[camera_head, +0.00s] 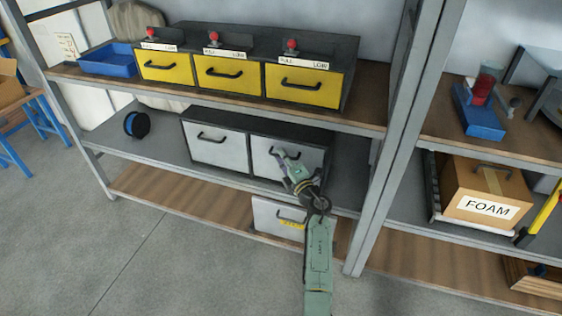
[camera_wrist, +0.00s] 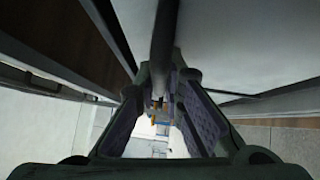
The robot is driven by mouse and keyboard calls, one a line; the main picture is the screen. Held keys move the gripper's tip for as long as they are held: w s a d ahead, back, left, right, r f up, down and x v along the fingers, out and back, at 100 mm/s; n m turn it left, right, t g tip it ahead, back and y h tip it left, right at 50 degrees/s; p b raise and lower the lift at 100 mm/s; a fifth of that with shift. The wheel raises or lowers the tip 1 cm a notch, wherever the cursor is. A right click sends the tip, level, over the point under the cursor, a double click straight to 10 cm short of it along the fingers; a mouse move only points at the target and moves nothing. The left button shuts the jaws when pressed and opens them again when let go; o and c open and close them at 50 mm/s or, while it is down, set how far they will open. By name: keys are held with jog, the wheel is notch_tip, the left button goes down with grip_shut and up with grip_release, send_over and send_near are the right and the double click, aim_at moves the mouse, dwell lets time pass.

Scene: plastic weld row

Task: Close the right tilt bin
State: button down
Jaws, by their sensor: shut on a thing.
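Two pale grey tilt bins sit side by side in a dark housing on the middle shelf. The left tilt bin (camera_head: 218,150) has a dark bar handle and its front looks flush. The right tilt bin (camera_head: 308,160) is partly hidden by my gripper (camera_head: 282,156); I cannot tell clearly whether its front is tilted out. My gripper is shut on the right bin's handle. In the wrist view the dark handle bar (camera_wrist: 164,45) runs between the two fingers (camera_wrist: 162,100), with pale bin surface to the right.
Three yellow drawers (camera_head: 228,77) and a blue tray (camera_head: 108,60) stand on the shelf above. A black and blue spool (camera_head: 137,124) lies left of the bins. Another pale bin (camera_head: 267,217) is below, partly behind my arm. A metal upright (camera_head: 385,165) stands to the right.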

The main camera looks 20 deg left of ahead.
jog(key=shift+w+r, duration=0.15)
jog(key=shift+r, duration=0.15)
jog(key=c, duration=2)
grip_release()
jog(key=shift+d, duration=0.1)
jog(key=shift+o, duration=0.2)
jog(key=shift+w, duration=0.15)
jog(key=v, duration=1.2)
jog(key=shift+f, duration=0.3)
